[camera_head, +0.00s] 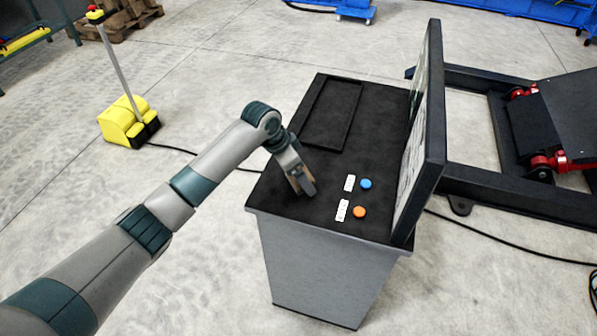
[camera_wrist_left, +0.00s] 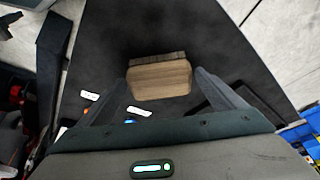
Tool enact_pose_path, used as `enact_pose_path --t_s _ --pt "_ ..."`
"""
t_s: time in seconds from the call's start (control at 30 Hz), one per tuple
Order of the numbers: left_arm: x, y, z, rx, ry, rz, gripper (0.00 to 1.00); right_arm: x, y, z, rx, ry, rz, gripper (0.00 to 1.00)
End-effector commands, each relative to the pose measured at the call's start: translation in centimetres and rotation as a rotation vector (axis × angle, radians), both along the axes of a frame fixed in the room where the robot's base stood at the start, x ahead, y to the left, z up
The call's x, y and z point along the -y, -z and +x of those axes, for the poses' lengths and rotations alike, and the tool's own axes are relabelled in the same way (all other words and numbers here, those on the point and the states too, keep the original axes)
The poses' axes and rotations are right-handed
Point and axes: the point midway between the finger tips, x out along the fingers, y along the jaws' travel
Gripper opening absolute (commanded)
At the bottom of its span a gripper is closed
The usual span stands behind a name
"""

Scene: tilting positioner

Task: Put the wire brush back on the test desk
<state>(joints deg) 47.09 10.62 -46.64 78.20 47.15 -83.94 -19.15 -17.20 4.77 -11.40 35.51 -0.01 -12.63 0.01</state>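The wire brush (camera_wrist_left: 160,80) is a brown wooden block with a dark strip of bristles along one side. My left gripper (camera_head: 303,182) is over the near left part of the test desk's black top (camera_head: 380,130). In the left wrist view its fingers (camera_wrist_left: 160,82) lie against both ends of the brush, so it looks shut on it. In the head view the brush (camera_head: 293,184) is partly hidden by the fingers, low over the desk top. I cannot tell whether it touches the surface. My right gripper is not in view.
A rectangular rimmed recess (camera_head: 333,115) lies at the desk's back left. Blue (camera_head: 366,184) and orange (camera_head: 359,212) buttons with white labels are right of the gripper. An upright panel (camera_head: 430,140) stands along the right edge. A yellow pedestal (camera_head: 127,122) stands on the floor at left.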

Motion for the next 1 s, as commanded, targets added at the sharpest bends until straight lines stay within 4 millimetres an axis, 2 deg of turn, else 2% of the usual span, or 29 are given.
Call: enact_pose_path --t_s 0.23,0.37,1.0 --pt "-0.1 -0.4 0.0 0.001 0.001 0.001 0.89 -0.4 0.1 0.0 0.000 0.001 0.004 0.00" --pt "-0.4 -1.2 -0.1 0.002 0.001 -0.001 0.89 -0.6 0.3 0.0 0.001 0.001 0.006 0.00" --pt "-3.7 -10.3 -1.9 0.003 0.000 -0.001 0.89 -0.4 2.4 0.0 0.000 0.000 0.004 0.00"
